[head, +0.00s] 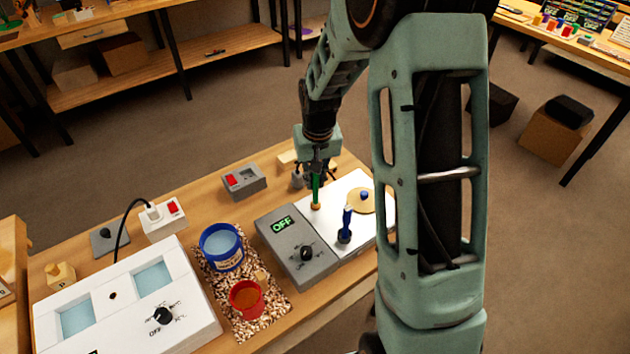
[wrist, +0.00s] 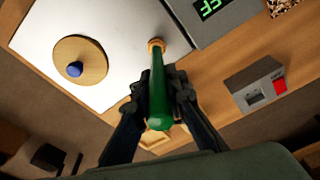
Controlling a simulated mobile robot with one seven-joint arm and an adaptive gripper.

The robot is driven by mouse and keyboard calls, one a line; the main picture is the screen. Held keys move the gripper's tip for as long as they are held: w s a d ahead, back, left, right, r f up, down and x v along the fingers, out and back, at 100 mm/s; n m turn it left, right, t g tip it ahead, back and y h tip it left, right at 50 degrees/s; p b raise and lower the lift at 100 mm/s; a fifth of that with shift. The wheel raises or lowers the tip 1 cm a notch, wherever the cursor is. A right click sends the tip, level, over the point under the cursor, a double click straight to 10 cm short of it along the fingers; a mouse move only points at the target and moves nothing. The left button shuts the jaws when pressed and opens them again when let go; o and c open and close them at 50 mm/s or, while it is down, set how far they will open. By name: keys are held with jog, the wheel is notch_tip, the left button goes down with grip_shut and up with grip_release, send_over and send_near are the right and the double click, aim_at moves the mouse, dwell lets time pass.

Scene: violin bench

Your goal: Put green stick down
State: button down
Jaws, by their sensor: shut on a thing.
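The green stick (head: 316,188) is upright in my gripper (head: 316,172) in the head view. In the wrist view the green stick (wrist: 158,85) runs between the two dark fingers of my gripper (wrist: 160,92), which are shut on it. Its lower end meets a small tan ring-like piece (wrist: 156,44) at the edge of the white plate (wrist: 115,30). I cannot tell whether that piece is part of the stick or whether it touches the plate.
A wooden disc with a blue knob (head: 361,200) and a blue-handled tool (head: 346,225) are on the white plate. A grey box reading OFF (head: 300,248) adjoins it. A grey switch box (head: 244,181), blue pot (head: 222,247) and red pot (head: 247,299) stand to the left.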

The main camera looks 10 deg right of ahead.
jog(key=shift+f, duration=0.1)
jog(key=c, duration=2)
grip_release()
jog(key=shift+o, duration=0.2)
jog(key=shift+r, duration=0.6)
notch_tip(320, 180, up, 11)
jog(key=s, duration=0.1)
jog(key=shift+s, duration=0.4)
